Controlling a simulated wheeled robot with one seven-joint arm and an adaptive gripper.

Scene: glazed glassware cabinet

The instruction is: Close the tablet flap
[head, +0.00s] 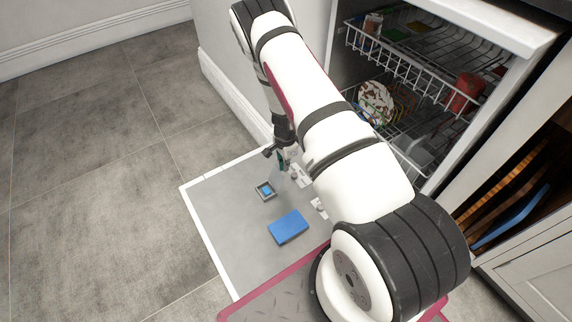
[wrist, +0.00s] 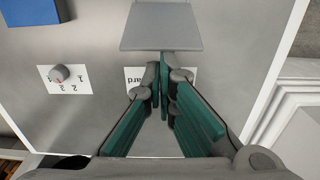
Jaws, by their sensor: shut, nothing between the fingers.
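The grey square tablet flap (wrist: 163,27) shows at the top middle of the wrist view. In the head view the tablet compartment (head: 258,196) on the inner face of the lowered dishwasher door is uncovered, with a blue tablet (head: 266,190) inside. I cannot make out the flap clearly there. My gripper (wrist: 164,62) is shut and empty, its fingertips just below the flap's near edge in the wrist view. I cannot tell whether they touch it. In the head view my gripper (head: 284,164) is low over the door, beyond the compartment, partly hidden by my arm.
A blue box (head: 288,227) lies on the lowered door (head: 220,212); a numbered dial (wrist: 60,74) is also on it. The upper rack (head: 405,62) and a red cup (head: 465,92) are inside the dishwasher. The tiled floor on the left is clear.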

